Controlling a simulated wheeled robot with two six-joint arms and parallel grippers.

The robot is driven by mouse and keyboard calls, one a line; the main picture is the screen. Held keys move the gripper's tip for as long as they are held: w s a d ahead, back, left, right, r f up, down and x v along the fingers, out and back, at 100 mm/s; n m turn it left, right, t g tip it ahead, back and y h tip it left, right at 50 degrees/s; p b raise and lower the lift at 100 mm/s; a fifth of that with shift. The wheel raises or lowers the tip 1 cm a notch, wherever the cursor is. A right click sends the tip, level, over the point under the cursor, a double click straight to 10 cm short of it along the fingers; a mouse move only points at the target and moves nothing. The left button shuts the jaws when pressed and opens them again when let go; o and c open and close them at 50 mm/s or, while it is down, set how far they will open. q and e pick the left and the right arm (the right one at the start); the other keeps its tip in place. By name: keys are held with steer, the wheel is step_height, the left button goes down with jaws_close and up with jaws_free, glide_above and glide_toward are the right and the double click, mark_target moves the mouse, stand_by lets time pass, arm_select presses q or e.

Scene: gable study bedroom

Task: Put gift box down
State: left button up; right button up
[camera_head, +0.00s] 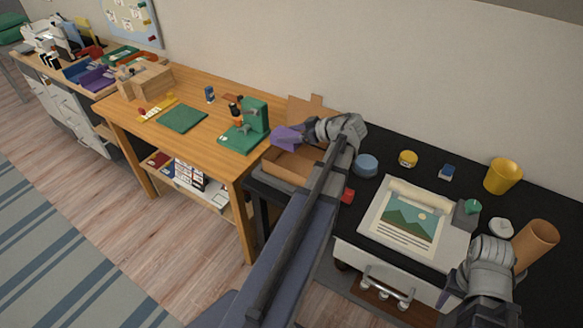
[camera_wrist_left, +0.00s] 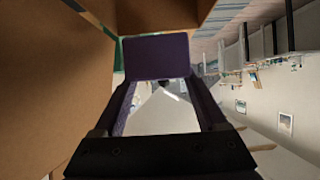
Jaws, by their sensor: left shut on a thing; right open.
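The purple gift box (camera_head: 287,138) is in my left gripper (camera_head: 306,135), which is shut on it. In the left wrist view the gift box (camera_wrist_left: 156,56) sits between the two dark fingers. It is at an open cardboard box (camera_head: 285,178), whose brown walls (camera_wrist_left: 50,80) are close on the left and top of the wrist view. Whether the gift box touches the cardboard is hidden. My right gripper (camera_head: 488,270) is open, low at the right by the black desk, and its fingertips are not clear.
The black desk (camera_head: 385,180) holds a printed picture sheet (camera_head: 405,222), a blue round tin (camera_head: 366,165), a yellow cup (camera_head: 503,176) and a cardboard tube (camera_head: 537,240). A wooden table (camera_head: 215,150) on the left carries a green microscope-like device (camera_head: 255,118) close to the cardboard box.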

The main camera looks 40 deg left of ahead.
arm_select(q)
steer(key=shift+f+b, duration=4.95)
steer(key=shift+b, duration=0.05)
steer(key=shift+f, duration=0.2)
steer(key=o, duration=1.4)
steer(key=shift+r, duration=0.1)
steer(key=shift+r, duration=0.25)
steer(key=shift+p+v, duration=2.9)
steer(key=shift+v, duration=3.1)
